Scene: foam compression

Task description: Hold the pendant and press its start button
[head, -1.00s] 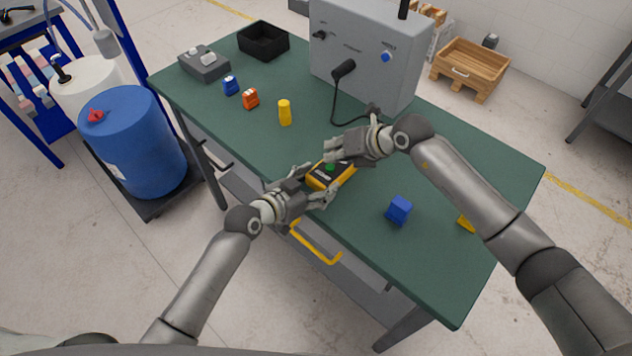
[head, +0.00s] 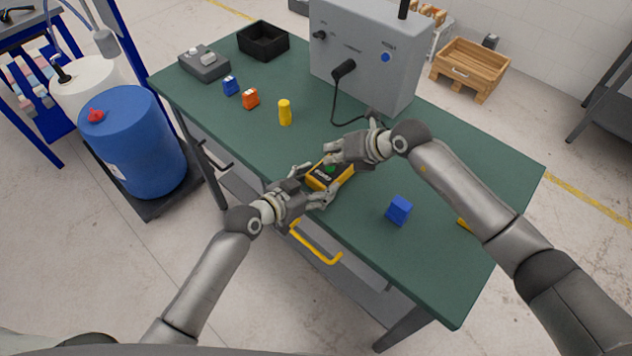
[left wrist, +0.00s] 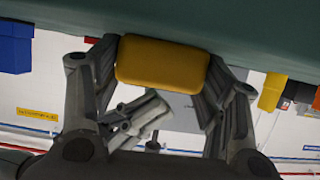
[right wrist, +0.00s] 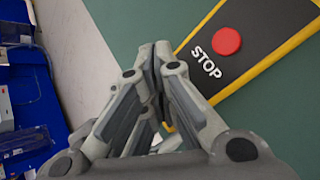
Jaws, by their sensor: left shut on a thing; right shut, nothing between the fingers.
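The pendant (head: 318,184) is a yellow-edged box with a black face. A green button (head: 331,169) shows on it in the head view. A red STOP button (right wrist: 227,41) shows in the right wrist view. My left gripper (head: 321,177) is shut on the pendant near the table's front edge; the left wrist view shows the pendant's yellow end (left wrist: 163,62) between the fingers. My right gripper (head: 328,153) is shut and empty, just beyond the green button in the head view. Its closed fingertips (right wrist: 157,50) show beside the pendant; I cannot tell whether they touch it.
A grey control box (head: 364,60) with a cable stands at the table's back. A yellow cylinder (head: 285,113), orange block (head: 251,98), blue block (head: 231,86), grey button box (head: 204,64) and black bin (head: 263,41) lie leftward. A blue cube (head: 399,210) sits at right.

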